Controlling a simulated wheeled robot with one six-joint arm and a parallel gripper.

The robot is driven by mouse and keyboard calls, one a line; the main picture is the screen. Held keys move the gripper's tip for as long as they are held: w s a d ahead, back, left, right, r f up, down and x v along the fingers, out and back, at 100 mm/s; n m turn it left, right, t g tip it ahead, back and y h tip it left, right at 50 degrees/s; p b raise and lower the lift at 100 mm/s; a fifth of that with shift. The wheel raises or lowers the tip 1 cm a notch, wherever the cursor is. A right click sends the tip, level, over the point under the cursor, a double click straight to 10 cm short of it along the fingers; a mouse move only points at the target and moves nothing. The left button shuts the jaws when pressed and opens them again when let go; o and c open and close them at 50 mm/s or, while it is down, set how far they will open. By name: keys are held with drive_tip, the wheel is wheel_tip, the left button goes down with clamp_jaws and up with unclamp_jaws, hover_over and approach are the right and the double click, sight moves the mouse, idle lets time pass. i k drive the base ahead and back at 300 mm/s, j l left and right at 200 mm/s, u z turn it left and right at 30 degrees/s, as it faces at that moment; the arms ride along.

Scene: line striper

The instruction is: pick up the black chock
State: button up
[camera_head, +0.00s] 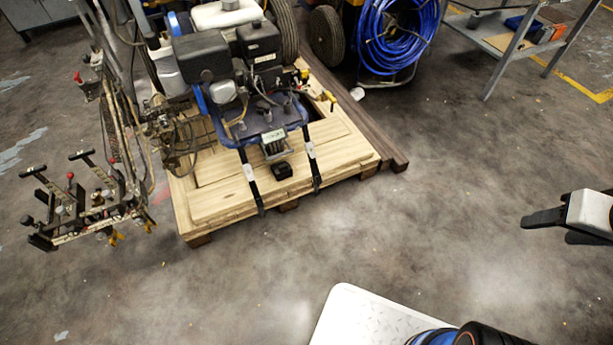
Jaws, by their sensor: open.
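A small black block, which looks like the black chock (283,170), lies on the wooden platform (225,198) near its front edge. It sits between two black-and-white straps that run down from the line striper (240,95). My gripper (546,229) is at the far right of the view, open and empty, with its dark fingers pointing left. It is well apart from the chock, with bare floor between them.
A dark beam (385,153) lies along the platform's right side. A blue hose reel (395,35) and a grey metal cart (505,40) stand behind. The striper's control levers (75,200) stick out at left. Floor in front and right of the platform is clear.

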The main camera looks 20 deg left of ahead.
sight(282, 170)
drive_tip(key=i+j+u, duration=0.1)
drive_tip(key=u, duration=0.3)
drive_tip(key=i+j+u, duration=0.15)
drive_tip(key=u, duration=0.3)
drive_tip(key=k+l+u, duration=0.1)
drive_tip(key=k+u, duration=0.2)
drive_tip(key=u, duration=0.2)
drive_tip(key=i+l+u, duration=0.1)
drive_tip(key=l+u, duration=0.7)
